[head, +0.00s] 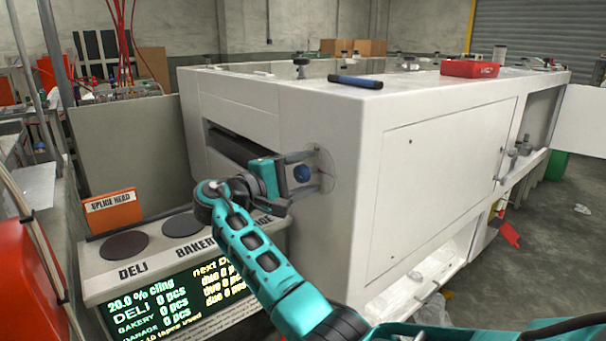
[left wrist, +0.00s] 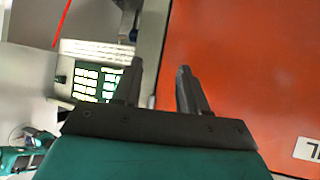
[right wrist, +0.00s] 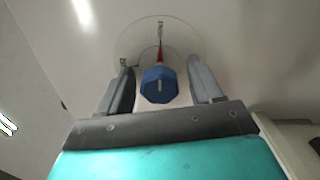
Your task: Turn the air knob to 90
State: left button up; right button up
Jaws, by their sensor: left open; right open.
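The air knob (right wrist: 159,85) is a blue knob with a pale line on its face, on a round clear dial plate (right wrist: 186,36) with a red pointer above the knob. In the right wrist view it sits between the two open fingers of my right gripper (right wrist: 162,88), with a gap on each side. In the head view the knob (head: 302,173) is on the near corner face of the white machine, between the fingers of my right gripper (head: 308,174). My left gripper (left wrist: 158,85) is open and empty beside a red-orange panel (left wrist: 235,70).
The white machine (head: 440,150) fills the right side. A counter with round pads (head: 124,246) and a lit text screen (head: 185,300) stands at left. A red tray (head: 470,69) and a dark blue cylinder (head: 355,81) lie on the machine top.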

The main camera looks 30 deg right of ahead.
jog(key=shift+a, duration=0.1)
pick_arm(q)
jog(key=shift+r, duration=0.15)
pick_arm(e)
jog(key=s+a, duration=0.1)
jog(key=a, duration=1.1)
jog(key=shift+a, duration=0.35)
pick_arm(q)
jog(key=shift+w, duration=0.1)
